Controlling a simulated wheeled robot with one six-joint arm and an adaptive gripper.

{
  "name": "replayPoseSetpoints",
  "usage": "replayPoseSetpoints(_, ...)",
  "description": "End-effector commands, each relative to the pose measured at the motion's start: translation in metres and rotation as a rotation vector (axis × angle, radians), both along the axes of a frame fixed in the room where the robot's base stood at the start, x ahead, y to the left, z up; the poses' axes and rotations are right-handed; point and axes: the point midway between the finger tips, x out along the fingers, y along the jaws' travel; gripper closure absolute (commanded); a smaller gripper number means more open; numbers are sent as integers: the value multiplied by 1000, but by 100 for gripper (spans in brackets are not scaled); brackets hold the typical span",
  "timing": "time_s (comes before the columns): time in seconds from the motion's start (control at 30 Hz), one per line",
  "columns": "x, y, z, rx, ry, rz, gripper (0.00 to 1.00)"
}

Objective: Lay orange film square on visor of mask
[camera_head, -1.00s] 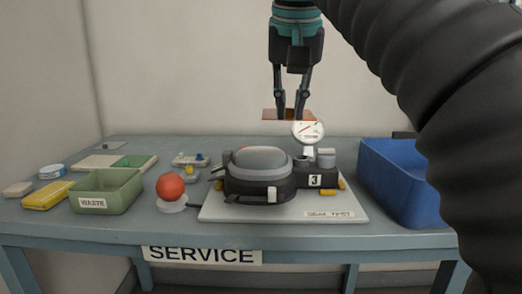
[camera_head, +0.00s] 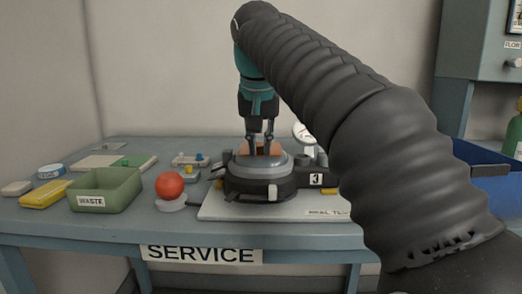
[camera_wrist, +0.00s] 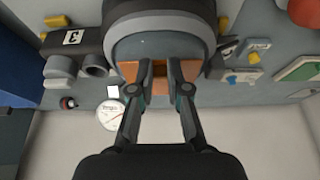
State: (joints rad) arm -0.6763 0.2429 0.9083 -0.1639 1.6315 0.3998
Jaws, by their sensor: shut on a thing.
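The mask (camera_head: 262,181) sits on a pale board marked as a seal test, its grey visor (camera_wrist: 157,47) facing up. My gripper (camera_head: 261,152) points down at the top of the mask. It is shut on the orange film square (camera_wrist: 160,70), which shows on both sides of the fingers and between them. The film is at the visor's edge nearest the wall. In the head view the film (camera_head: 277,147) appears at the top of the visor; I cannot tell whether it touches. The fingers hide part of the film.
A round gauge (camera_wrist: 110,115) stands behind the mask. A red ball (camera_head: 170,185) on a base and a green waste bin (camera_head: 106,190) are to the left. A blue bin (camera_head: 480,158) is at the right, partly hidden by my arm.

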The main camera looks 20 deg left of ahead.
Motion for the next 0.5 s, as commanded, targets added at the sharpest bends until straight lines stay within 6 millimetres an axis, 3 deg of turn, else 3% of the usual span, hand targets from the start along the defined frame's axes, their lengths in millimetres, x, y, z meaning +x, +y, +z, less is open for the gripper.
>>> replayPoseSetpoints(0.43, 0, -1, -7, 0, 0, -1, 98)
replayPoseSetpoints(0.47, 0, -1, -6, 0, 0, -1, 77)
replayPoseSetpoints(0.5, 0, -1, -6, 1, -1, -1, 67)
